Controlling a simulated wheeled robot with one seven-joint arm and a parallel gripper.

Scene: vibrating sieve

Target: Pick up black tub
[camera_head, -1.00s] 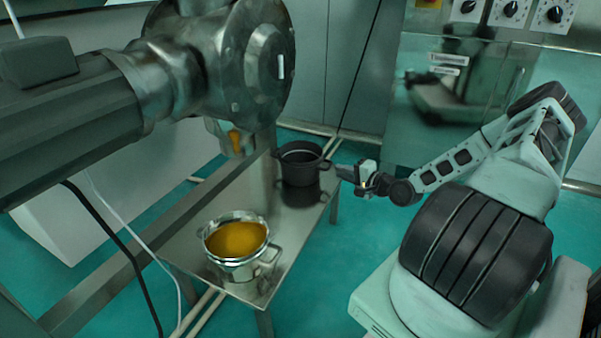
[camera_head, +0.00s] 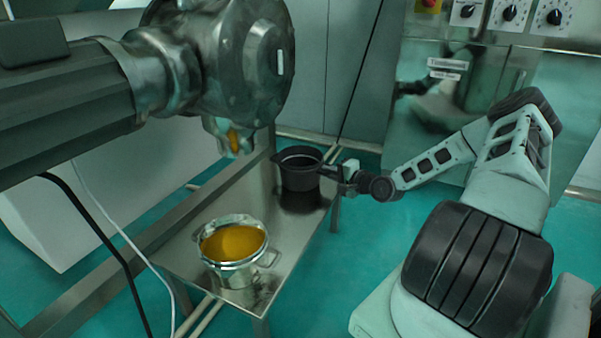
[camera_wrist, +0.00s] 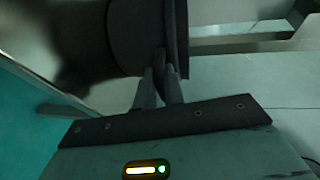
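The black tub (camera_head: 300,174) stands upright at the far end of the steel table, with a dark reflection below it. In the wrist view, the dark side of the tub (camera_wrist: 140,38) fills the top middle and its handle points down toward my gripper. My gripper (camera_head: 335,173) reaches in from the right at the tub's right handle. In the wrist view, the two fingers of my gripper (camera_wrist: 158,78) sit on either side of the handle, close against it. The far side of the tub is hidden.
A steel pot (camera_head: 232,272) with yellow-orange contents stands at the near end of the steel table (camera_head: 190,250). The large steel sieve machine (camera_head: 225,60) overhangs the table from the left. A control panel (camera_head: 510,14) is at the back right.

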